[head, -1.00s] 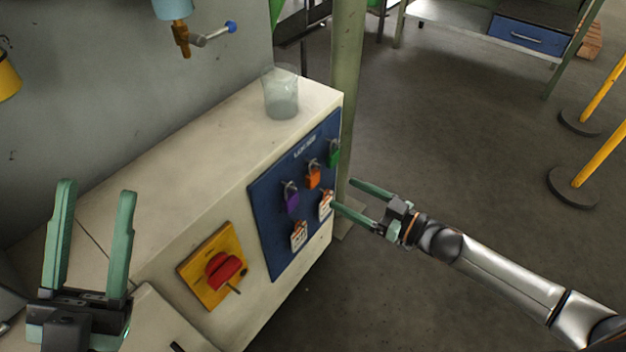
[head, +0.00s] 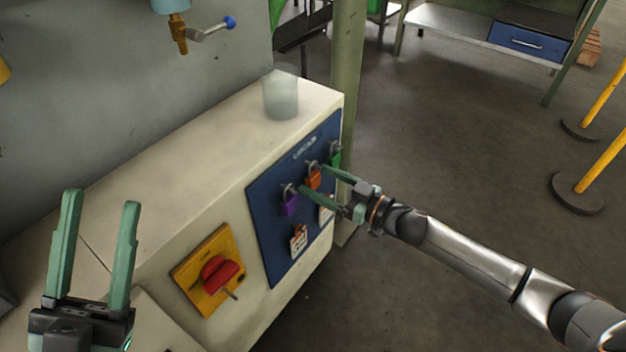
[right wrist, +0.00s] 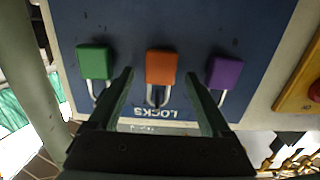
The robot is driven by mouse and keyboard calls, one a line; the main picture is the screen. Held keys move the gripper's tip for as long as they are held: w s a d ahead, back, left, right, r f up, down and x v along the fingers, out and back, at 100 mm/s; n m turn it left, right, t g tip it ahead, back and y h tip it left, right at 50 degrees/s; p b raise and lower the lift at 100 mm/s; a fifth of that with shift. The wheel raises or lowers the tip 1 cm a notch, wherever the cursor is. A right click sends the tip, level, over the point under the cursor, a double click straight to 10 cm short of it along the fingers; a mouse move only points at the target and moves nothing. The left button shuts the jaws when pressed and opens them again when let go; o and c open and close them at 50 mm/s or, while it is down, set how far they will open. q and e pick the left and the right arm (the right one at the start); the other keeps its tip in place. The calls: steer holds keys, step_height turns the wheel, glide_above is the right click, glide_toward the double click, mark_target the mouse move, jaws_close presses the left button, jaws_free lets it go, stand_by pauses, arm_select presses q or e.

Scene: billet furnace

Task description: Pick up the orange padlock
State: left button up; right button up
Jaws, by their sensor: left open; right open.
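The orange padlock (head: 313,179) hangs on the blue lock board (head: 268,222) on the cabinet's side, between a purple padlock (head: 290,203) and a green padlock (head: 335,156). My right gripper (head: 314,180) is open, its fingertips close to the board on either side of the orange padlock. In the right wrist view the orange padlock (right wrist: 161,67) lies ahead, between the lines of the two open fingers (right wrist: 158,78); contact cannot be told. My left gripper (head: 102,200) is open and empty at the lower left, over the cabinet top.
Tags (head: 298,241) hang low on the board. A red rotary switch (head: 220,273) on a yellow plate is left of it. A clear beaker (head: 281,95) stands on the cabinet top. A green post (head: 347,90) rises behind the cabinet.

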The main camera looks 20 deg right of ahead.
steer(key=shift+c, duration=0.4)
jaws_close()
arm_select(q)
steer(key=shift+r, duration=0.1)
arm_select(e)
steer(key=shift+r, duration=0.1)
steer(key=shift+r+p, duration=0.55)
steer(key=shift+r, duration=0.05)
steer(key=shift+s+d+r, duration=0.1)
steer(key=shift+s+r, duration=0.05)
arm_select(q)
steer(key=shift+m, duration=0.4)
steer(key=r+p, duration=0.2)
steer(key=r, duration=0.1)
steer(key=r+p, duration=0.2)
steer(key=shift+s+a, duration=0.1)
steer(key=shift+a, duration=0.2)
arm_select(e)
steer(key=v, duration=1.7)
steer(key=shift+s+d+f, duration=0.2)
steer(key=shift+s+f, duration=0.05)
steer(key=shift+f, duration=0.15)
